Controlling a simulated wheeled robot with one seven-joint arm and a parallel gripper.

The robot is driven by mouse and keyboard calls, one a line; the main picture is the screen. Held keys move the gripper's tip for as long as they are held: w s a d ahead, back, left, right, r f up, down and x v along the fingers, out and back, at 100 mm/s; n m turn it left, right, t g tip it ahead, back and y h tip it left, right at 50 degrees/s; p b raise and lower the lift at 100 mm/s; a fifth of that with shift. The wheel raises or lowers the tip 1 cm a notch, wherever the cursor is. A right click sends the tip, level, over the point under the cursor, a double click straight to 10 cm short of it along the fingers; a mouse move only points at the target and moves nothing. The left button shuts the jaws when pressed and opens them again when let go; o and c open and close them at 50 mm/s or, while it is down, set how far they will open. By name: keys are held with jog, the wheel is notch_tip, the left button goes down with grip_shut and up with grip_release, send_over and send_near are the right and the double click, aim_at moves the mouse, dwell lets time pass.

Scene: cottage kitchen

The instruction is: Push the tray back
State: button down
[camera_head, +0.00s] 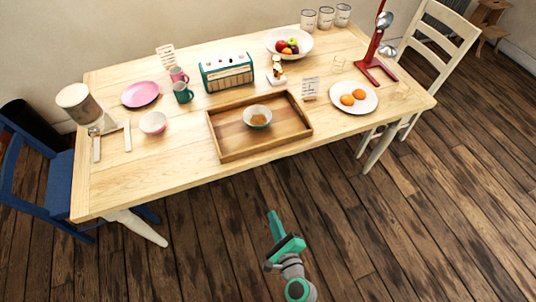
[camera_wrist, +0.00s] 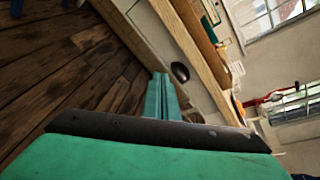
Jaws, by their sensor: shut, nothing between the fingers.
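A wooden tray (camera_head: 234,154) lies on the wooden table (camera_head: 110,190), with its near edge close to the table's front edge. My green gripper (camera_head: 270,214) is in front of the table, over the floor and apart from the tray. It is shut and empty. In the wrist view my gripper's fingers (camera_wrist: 162,95) point toward the table's front side, where a dark round knob (camera_wrist: 180,72) shows. The tray is hard to make out in the wrist view.
A teal radio (camera_head: 227,73) stands behind the tray. A plate with orange-brown food (camera_head: 353,97) and a small card (camera_head: 310,88) are to its right. Floor in front is clear.

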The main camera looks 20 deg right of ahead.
jog(key=w+d+r+m+t+y, duration=0.1)
jog(key=w+d+r+m+t, duration=0.2)
jog(key=w+d+r+m, duration=0.35)
jog(key=m, duration=0.2)
send_near(264, 147)
jog(key=w, duration=0.6)
jog(key=shift+w+d+f, duration=0.1)
jog(key=shift+w+f, duration=0.15)
jog(key=shift+w, duration=0.05)
